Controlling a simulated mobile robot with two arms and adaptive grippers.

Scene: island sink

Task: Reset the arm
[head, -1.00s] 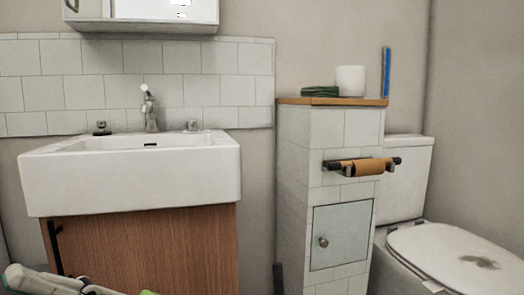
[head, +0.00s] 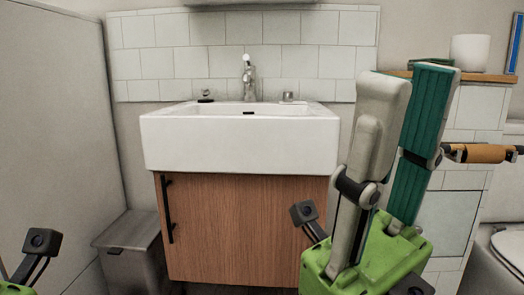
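My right gripper (head: 422,76) stands upright in the right half of the head view, in front of the sink cabinet's right edge and the tiled pillar. It has a green body, a grey-white finger and a finger with a ribbed teal pad facing me. The fingers are apart and hold nothing that I can see. Of my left gripper (head: 14,288), only a bit of green body and a black wrist part show at the bottom left corner. Its fingers are out of the frame.
A white sink (head: 240,140) with a chrome tap (head: 249,78) sits on a wooden cabinet (head: 240,225). A grey bin (head: 132,250) stands left of it.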

